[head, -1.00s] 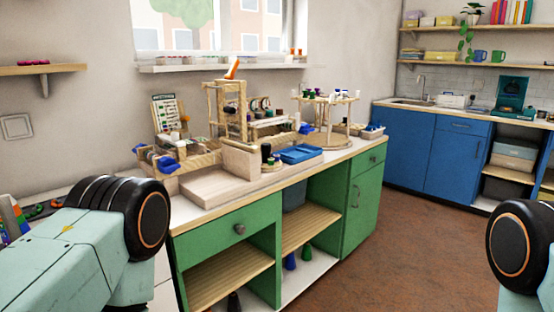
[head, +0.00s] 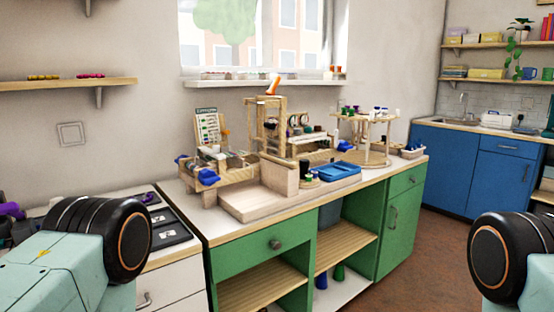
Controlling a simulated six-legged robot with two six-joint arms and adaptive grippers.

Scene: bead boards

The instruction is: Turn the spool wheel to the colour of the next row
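The spool wheel looks to be the round two-tier wooden stand (head: 364,158) near the right end of the green workbench. Several small spools, some blue, green and dark, stand on its upper disc; which colour faces front is too small to tell. A small card with coloured marks (head: 207,127) stands upright at the bench's left part, perhaps the row pattern. A wooden frame with an orange-topped piece (head: 272,88) stands mid-bench. Parts of my arms fill the lower corners; neither gripper's fingers show.
The green workbench (head: 235,246) runs along the wall under the window. A blue tray (head: 335,173) and a pale board (head: 245,207) lie on it. White drawers (head: 172,288) stand left of it, a blue cabinet (head: 450,152) at the back right. The brown floor right of the bench is clear.

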